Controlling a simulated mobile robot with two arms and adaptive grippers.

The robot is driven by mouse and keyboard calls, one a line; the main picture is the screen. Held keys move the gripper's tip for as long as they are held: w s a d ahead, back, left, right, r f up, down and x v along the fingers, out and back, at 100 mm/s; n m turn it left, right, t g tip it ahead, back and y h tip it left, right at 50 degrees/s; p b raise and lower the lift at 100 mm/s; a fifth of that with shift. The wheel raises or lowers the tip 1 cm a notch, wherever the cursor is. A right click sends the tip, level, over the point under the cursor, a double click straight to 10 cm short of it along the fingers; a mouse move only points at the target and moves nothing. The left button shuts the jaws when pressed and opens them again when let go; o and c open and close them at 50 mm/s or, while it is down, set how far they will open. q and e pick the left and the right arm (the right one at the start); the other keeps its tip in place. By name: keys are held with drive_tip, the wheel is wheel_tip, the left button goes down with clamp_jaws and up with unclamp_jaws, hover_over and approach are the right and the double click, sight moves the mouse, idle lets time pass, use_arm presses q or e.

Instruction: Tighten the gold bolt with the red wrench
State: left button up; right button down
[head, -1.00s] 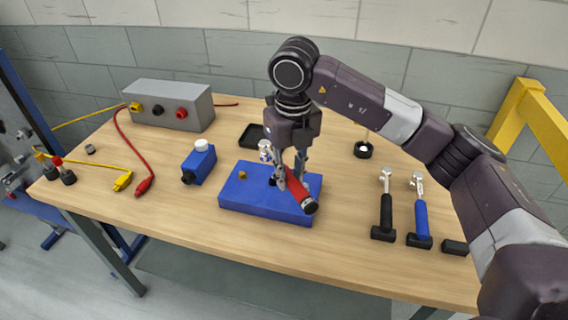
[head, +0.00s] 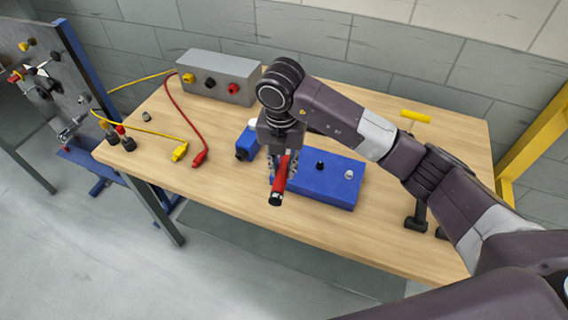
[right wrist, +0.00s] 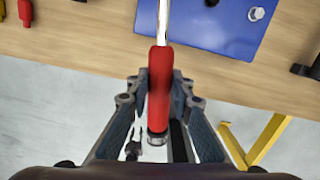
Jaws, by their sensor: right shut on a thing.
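My right gripper (head: 279,178) is shut on the red wrench (head: 280,185) at the left end of the blue block (head: 325,196). The wrench's red handle (right wrist: 159,82) lies between my fingers in the right wrist view, its silver shaft reaching forward over the block (right wrist: 199,35). Its head is out of that view, so I cannot tell whether it touches a bolt. The gold bolt is hidden behind my gripper and the wrench. A black bolt (head: 320,166) and a silver bolt (head: 349,174) stand on the block. My left gripper is not in view.
A grey box (head: 222,70) with yellow and red leads stands at the back left.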

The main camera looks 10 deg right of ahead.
drive_tip(key=shift+f+b, duration=0.35)
drive_tip(key=shift+b, duration=0.15)
drive_tip(key=d+f+n+b, duration=0.1)
drive_tip(key=d+n+b, duration=0.2)
drive_tip(key=d, duration=0.1)
drive_tip(key=d+f+n+b, duration=0.1)
drive_tip(key=d+n+b, duration=0.2)
drive_tip(key=b, duration=0.1)
drive_tip(key=d+f+n+b, duration=0.1)
drive_tip(key=d+n+b, duration=0.2)
drive_tip(key=d+n, duration=0.1)
drive_tip(key=shift+w+d+f+y, duration=0.25)
drive_tip(key=shift+w+d+y, duration=0.1)
drive_tip(key=shift+y, duration=0.05)
drive_tip(key=shift+w+d+r+n+b, duration=0.2)
drive_tip(key=shift+d+n+b, duration=0.25)
drive_tip(key=shift+d+n, duration=0.3)
drive_tip(key=shift+f, duration=0.15)
drive_tip(key=shift+f+b, duration=0.3)
drive_tip(key=shift+b, duration=0.1)
drive_tip(key=shift+f+b, duration=0.85)
drive_tip(key=shift+b, duration=0.4)
idle(1.8)
